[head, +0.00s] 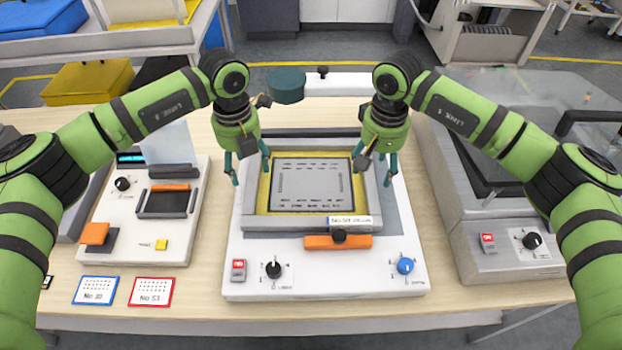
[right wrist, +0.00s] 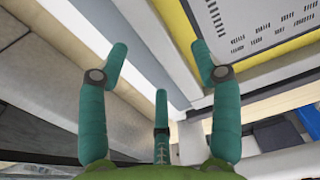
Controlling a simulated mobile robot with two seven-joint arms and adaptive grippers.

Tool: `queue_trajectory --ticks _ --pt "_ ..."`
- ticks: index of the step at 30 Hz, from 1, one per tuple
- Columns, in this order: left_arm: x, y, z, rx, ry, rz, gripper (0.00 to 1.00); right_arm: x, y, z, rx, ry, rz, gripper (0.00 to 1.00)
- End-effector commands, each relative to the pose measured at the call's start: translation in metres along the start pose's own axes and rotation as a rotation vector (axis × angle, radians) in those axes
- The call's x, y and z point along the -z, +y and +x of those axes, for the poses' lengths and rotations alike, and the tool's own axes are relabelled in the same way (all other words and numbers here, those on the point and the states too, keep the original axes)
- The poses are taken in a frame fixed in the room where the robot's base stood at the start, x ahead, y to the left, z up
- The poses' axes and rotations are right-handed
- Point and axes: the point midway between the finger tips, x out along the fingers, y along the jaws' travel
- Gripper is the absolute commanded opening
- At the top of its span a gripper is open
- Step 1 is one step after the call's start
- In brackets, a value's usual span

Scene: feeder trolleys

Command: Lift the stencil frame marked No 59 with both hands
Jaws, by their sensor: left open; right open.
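The stencil frame (head: 247,207) is a grey rectangular frame with a yellow inner border and a perforated grey plate. It sits on the white printer (head: 240,255) in the middle of the bench. My left gripper (head: 250,172) is open at the frame's left side rail. My right gripper (head: 374,170) is open at the right side rail. In the right wrist view, the open right gripper (right wrist: 160,60) has one fingertip by the frame's rail (right wrist: 240,78) and the other outside it. I cannot tell whether they touch.
An orange clamp bar (head: 320,242) with a black knob lies against the frame's front edge. A white device (head: 130,225) stands left, a grey machine (head: 470,235) right. Cards No 30 (head: 96,290) and No 53 (head: 151,291) lie front left. A dark green cylinder (head: 286,85) is behind.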

Motion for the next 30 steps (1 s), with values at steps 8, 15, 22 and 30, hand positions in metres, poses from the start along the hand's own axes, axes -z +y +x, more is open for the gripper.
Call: queue_trajectory --ticks 8,15,22,30 --pt "0.000 0.000 0.031 0.000 0.000 0.000 0.65 0.000 0.000 0.031 0.001 -0.001 0.000 0.65" --pt "0.000 0.000 0.035 -0.001 0.000 0.000 0.65 0.000 0.000 0.035 0.000 0.001 0.000 0.65" --pt "0.000 0.000 0.035 -0.001 0.000 0.000 0.17 0.000 0.000 0.035 0.000 0.000 0.000 0.17" --pt "0.000 0.000 0.035 -0.001 0.000 0.000 0.00 0.000 0.000 0.035 0.000 0.000 -0.001 0.00"
